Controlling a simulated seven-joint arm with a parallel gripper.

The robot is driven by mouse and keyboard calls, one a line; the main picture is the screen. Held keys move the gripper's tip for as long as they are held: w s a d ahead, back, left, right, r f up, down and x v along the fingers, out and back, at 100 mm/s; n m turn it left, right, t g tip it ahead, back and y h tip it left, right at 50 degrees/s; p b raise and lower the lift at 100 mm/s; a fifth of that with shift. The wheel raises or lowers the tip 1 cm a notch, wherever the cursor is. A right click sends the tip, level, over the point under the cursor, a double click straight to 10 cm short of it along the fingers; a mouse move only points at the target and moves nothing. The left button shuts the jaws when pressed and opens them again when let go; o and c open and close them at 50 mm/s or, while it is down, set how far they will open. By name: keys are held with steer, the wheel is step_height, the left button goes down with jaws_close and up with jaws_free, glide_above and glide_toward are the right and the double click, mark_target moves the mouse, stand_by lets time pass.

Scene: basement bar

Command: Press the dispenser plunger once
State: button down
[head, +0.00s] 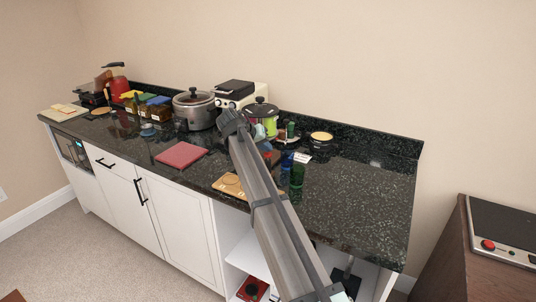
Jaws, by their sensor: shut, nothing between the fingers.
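My arm reaches from the bottom of the head view up over the counter. Its dark far end, at my gripper (233,122), shows in front of the pots; the fingers are small and hard to make out, and the gripper is shut and empty. I cannot clearly pick out a dispenser plunger. A small dark green bottle (291,130) stands at the back, right of the arm's end, apart from it. A green see-through vessel (297,178) stands nearer, right of the arm. My arm hides part of the counter between them.
The dark stone counter (350,200) is clear at the right. A steel pot (194,110), a lidded green pot (262,115) and a white appliance (240,97) crowd the back. A red board (181,155) and a wooden board (230,184) lie near the front edge.

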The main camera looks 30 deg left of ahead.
mark_target(266, 154)
steer(key=shift+f, duration=0.75)
stand_by(0.8)
steer(key=shift+r, duration=1.3)
steer(key=shift+r, duration=0.15)
steer(key=shift+r, duration=2.35)
